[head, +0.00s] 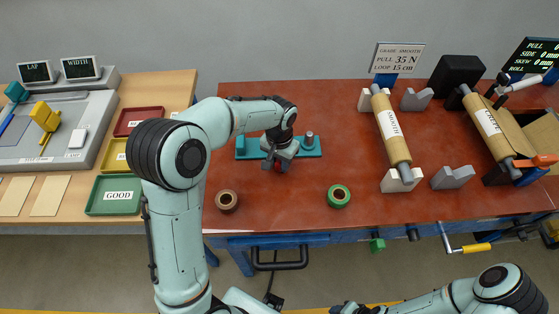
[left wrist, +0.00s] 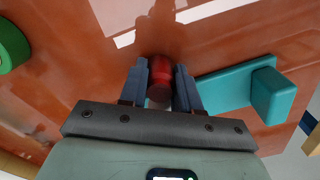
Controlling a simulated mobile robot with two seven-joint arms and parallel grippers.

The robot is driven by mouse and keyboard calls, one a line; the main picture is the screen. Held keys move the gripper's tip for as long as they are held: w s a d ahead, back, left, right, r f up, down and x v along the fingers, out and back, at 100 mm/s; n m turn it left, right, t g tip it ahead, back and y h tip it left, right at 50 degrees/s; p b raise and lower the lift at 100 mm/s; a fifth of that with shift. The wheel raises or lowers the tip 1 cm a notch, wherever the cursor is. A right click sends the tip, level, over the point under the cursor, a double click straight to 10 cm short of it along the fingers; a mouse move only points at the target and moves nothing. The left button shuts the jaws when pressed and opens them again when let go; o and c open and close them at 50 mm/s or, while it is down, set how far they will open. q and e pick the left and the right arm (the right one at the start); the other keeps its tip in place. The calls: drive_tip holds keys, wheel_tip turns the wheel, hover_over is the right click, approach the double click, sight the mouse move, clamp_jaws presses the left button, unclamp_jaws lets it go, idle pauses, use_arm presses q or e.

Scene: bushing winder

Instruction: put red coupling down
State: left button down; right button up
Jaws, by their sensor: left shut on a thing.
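The red coupling (left wrist: 160,78) is a small red cylinder between the two blue-grey fingers of my left gripper (left wrist: 161,90), which is shut on it. In the head view my left gripper (head: 279,162) hangs over the red table at the front edge of a teal holder (head: 310,153). Only a little red of the coupling shows there. The holder has a block at its left end and an upright post at its right end; my gripper hides part of its middle. Whether the coupling touches the table is not clear. My right gripper is not in view.
A brown ring (head: 227,201) and a green ring (head: 339,196) lie near the front of the red table (head: 285,212), with clear surface between them. Coloured trays (head: 117,195) stand on the left table.

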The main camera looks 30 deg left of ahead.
use_arm(q)
drive_tip(key=c, duration=0.8)
unclamp_jaws()
drive_tip(key=shift+f, duration=0.1)
